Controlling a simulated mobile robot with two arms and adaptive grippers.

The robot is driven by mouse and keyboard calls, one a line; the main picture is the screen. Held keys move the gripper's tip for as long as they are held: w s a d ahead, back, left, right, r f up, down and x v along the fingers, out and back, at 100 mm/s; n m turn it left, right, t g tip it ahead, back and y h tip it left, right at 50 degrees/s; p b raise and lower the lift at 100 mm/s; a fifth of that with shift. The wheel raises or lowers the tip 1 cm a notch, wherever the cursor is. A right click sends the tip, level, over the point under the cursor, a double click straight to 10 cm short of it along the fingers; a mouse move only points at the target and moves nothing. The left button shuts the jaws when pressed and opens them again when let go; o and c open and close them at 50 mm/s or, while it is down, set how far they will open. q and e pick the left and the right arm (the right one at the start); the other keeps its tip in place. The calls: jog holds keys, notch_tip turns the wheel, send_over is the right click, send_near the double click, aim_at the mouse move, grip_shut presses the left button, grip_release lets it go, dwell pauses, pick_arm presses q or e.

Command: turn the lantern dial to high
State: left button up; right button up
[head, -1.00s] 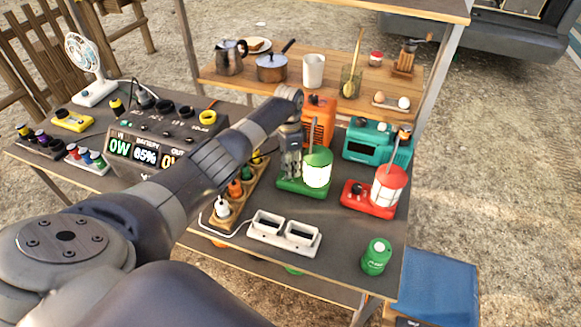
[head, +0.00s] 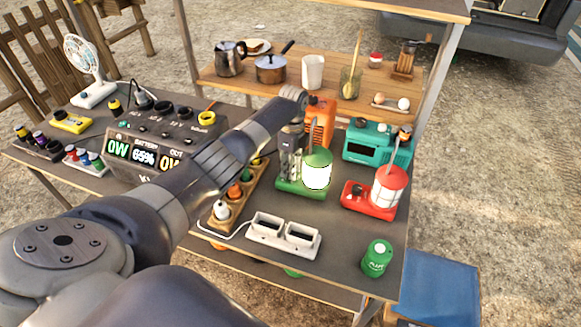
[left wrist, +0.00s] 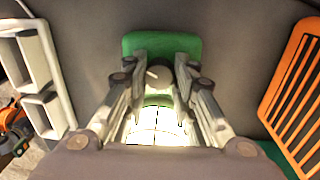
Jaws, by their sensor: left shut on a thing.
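The green lantern (head: 317,158) stands on the dark table with its globe lit bright white. Its green base also shows in the left wrist view (left wrist: 160,42), with the glowing globe (left wrist: 158,125) below. A pale round dial (left wrist: 158,76) sits on the base. My left gripper (head: 290,178) points down over the base, beside the globe. In the left wrist view its fingers (left wrist: 160,68) are closed in on both sides of the dial and shut on it. The fingers partly hide the dial, and I cannot read its marks. My right gripper is not in view.
A red lantern (head: 384,195) and teal radio (head: 372,148) stand to the right. An orange box (head: 321,122) is close behind the gripper. A white double-socket block (head: 284,235) and green can (head: 377,258) are in front. The power station (head: 150,140) is left.

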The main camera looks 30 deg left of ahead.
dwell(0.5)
pick_arm(q)
jog(key=o, duration=0.8)
jog(key=shift+r, duration=0.1)
notch_tip(320, 180, up, 12)
jog(key=shift+w, duration=0.45)
jog(key=shift+a, duration=0.1)
